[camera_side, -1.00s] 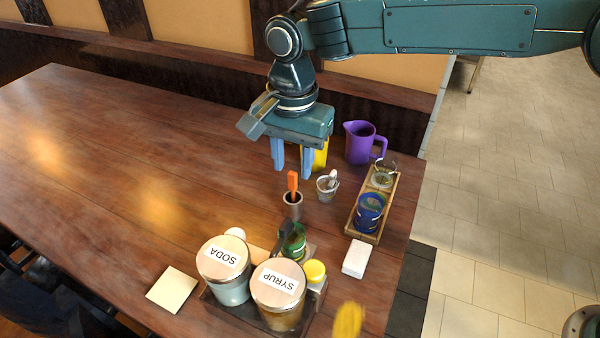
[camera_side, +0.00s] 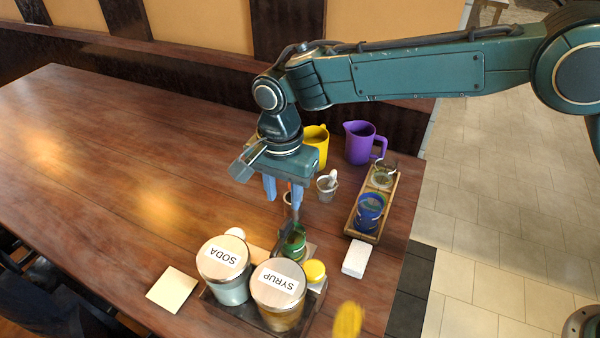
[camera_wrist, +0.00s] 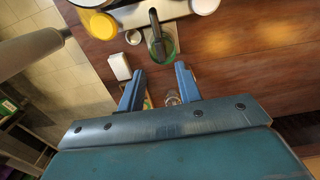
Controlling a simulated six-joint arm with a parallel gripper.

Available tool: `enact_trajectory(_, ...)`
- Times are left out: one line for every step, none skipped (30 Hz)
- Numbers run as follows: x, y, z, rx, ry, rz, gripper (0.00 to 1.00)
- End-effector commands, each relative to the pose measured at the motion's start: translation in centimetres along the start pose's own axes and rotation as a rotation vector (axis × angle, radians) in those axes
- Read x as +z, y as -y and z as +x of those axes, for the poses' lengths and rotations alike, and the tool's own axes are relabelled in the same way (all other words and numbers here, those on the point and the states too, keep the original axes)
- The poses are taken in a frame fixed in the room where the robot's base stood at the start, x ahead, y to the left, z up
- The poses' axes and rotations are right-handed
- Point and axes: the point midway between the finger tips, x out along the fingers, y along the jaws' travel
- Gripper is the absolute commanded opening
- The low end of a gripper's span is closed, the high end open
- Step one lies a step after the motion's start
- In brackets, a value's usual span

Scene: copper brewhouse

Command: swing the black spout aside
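The black spout (camera_side: 281,241) sticks out from between the two lidded dispensers, SODA (camera_side: 226,268) and SYRUP (camera_side: 278,292), and lies over the green cup (camera_side: 295,244). In the wrist view the spout (camera_wrist: 155,30) shows near the top, across the green cup (camera_wrist: 163,47). My gripper (camera_side: 284,198) points down above the table, just beyond the spout as the side camera sees it. Its two blue fingers (camera_wrist: 160,72) are apart with nothing between them, and they do not appear to touch the spout. Part of the spout's base is hidden by the dispensers.
A small metal cup (camera_side: 327,188), yellow jug (camera_side: 316,140), purple jug (camera_side: 361,142), and wooden tray (camera_side: 361,236) with glasses stand nearby. A white block (camera_side: 355,258) lies right. The table's left is clear.

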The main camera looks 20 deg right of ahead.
Motion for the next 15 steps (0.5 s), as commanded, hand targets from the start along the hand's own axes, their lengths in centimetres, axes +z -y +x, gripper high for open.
enact_trajectory(0.0, -0.1, 0.9, 0.003, 0.0, 0.0, 0.35)
enact_trajectory(0.0, -0.1, 1.4, 0.003, 0.0, 0.0, 0.35)
enact_trajectory(0.0, 0.0, 2.0, 0.003, 0.0, 0.0, 0.35)
enact_trajectory(0.0, 0.0, 2.5, 0.003, 0.0, 0.0, 0.35)
enact_trajectory(0.0, -0.1, 2.9, 0.003, 0.0, 0.0, 0.35)
enact_trajectory(0.0, -0.1, 3.5, 0.002, 0.0, 0.0, 0.35)
enact_trajectory(0.0, -0.1, 4.0, 0.003, 0.0, 0.0, 0.35)
enact_trajectory(0.0, -0.1, 4.5, 0.004, 0.0, 0.0, 0.35)
enact_trajectory(0.0, -0.1, 5.0, 0.002, 0.0, 0.0, 0.35)
enact_trajectory(0.0, 0.0, 5.4, 0.002, 0.0, 0.0, 0.35)
enact_trajectory(0.0, -0.1, 5.8, 0.002, 0.0, 0.0, 0.35)
enact_trajectory(0.0, -0.1, 6.3, 0.002, 0.0, 0.0, 0.35)
enact_trajectory(0.0, 0.0, 6.7, 0.001, 0.0, 0.0, 0.35)
enact_trajectory(0.0, 0.0, 7.0, 0.001, 0.0, 0.0, 0.35)
enact_trajectory(0.0, 0.0, 7.4, 0.001, 0.0, 0.0, 0.35)
